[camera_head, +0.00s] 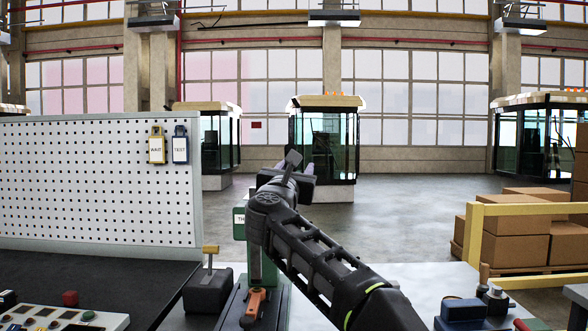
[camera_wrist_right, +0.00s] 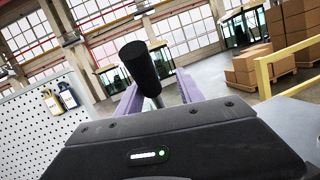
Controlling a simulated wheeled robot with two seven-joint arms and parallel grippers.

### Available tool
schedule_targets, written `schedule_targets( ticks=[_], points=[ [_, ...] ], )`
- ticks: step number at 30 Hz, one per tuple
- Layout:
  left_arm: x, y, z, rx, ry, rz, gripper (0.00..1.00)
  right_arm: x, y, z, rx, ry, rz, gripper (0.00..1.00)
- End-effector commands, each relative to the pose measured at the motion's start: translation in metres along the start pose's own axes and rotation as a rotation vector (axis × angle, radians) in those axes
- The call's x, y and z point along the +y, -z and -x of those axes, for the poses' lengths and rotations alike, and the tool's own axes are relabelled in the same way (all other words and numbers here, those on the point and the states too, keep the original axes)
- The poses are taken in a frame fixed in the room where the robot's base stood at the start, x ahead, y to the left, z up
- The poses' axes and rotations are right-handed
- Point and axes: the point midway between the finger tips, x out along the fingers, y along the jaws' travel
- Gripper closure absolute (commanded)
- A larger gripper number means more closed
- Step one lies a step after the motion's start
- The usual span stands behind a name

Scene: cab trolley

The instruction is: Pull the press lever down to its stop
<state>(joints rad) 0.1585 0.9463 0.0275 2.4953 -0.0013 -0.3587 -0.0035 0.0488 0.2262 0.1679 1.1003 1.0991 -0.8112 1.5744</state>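The press shows a green column (camera_head: 262,262) on a dark base, partly hidden behind my right arm. Its lever has a black cylindrical handle (camera_wrist_right: 138,66) on a thin metal rod (camera_wrist_right: 157,101). The lever handle also shows, small and tilted, in the head view (camera_head: 292,161). My right gripper (camera_head: 300,166) is at the lever. In the right wrist view its purple fingers (camera_wrist_right: 157,92) stand apart on either side of the rod, with a visible gap. The handle sticks up above them. The rod's lower end is hidden by the gripper body. My left gripper is out of view.
A white pegboard (camera_head: 100,180) with two tags stands at left. Below are a control panel (camera_head: 60,318) and a grey box with a yellow handle (camera_head: 208,290). An orange-handled item (camera_head: 254,306) lies on the press base. Boxes and a yellow rail (camera_head: 474,235) are beyond.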

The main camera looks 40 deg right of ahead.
Motion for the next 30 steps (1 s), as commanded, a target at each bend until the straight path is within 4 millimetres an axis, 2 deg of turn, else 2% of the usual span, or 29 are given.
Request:
schedule_targets(
  ticks=[14, 17, 27, 30],
  points=[
    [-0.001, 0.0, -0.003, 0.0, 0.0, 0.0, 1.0, 0.004, 0.0, 0.006, -0.001, -0.009, -0.001, 0.5],
    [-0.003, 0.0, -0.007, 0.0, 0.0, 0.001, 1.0, 0.003, 0.001, 0.017, -0.001, -0.01, -0.002, 0.5],
    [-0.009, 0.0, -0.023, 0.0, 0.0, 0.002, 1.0, 0.002, 0.001, 0.07, -0.001, -0.007, -0.001, 0.5],
    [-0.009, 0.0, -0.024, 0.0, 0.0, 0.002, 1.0, 0.002, 0.0, 0.077, 0.0, -0.007, 0.0, 0.5]
  ],
)
